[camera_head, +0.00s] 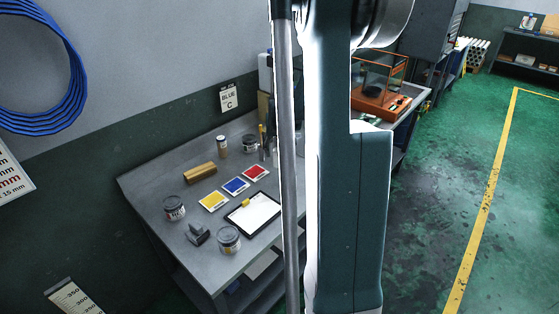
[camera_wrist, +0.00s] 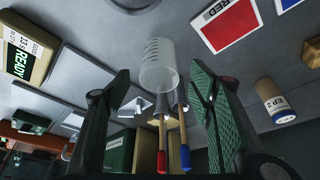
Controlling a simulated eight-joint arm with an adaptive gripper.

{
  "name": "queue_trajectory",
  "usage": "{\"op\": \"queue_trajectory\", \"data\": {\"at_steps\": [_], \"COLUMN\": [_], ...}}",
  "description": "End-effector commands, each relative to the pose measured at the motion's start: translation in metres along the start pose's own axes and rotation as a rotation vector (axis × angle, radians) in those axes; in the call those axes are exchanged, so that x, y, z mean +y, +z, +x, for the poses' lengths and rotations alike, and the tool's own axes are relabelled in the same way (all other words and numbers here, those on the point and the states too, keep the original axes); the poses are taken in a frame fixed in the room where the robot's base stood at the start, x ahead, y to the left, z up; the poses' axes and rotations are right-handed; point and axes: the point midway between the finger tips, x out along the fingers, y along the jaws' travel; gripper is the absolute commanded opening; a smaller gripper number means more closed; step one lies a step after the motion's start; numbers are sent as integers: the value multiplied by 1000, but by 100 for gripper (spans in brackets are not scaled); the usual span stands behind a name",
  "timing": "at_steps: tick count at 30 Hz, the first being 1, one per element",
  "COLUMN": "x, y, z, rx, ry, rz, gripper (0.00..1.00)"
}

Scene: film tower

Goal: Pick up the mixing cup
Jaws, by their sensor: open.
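The mixing cup (camera_wrist: 158,68) is a clear, frosted cup with measuring marks. In the wrist view it stands on the grey bench, upper centre. My gripper (camera_wrist: 160,70) is open and empty, with one green-padded finger left of the cup and one right of it. The cup shows in the gap between the fingertips; I cannot tell how far beyond them it is. Neither finger visibly touches it. In the head view my arm hides the gripper and I cannot make out the cup.
Two brushes with red (camera_wrist: 161,158) and blue (camera_wrist: 185,156) handle ends stand close to the cup. A capped bottle (camera_wrist: 275,101) is to the right. The bench (camera_head: 150,188) also holds cans, colour cards and a clipboard (camera_head: 254,217). Green floor (camera_head: 440,190) lies open at right.

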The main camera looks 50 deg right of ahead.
Motion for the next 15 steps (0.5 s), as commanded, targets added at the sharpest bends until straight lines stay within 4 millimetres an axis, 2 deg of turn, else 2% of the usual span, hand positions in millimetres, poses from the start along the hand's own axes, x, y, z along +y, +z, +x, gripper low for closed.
{"op": "queue_trajectory", "data": {"at_steps": [8,15], "x": [0,1], "y": [0,1], "z": [8,34], "rx": [0,0], "ry": [0,0], "rz": [0,0], "gripper": [54,54]}}
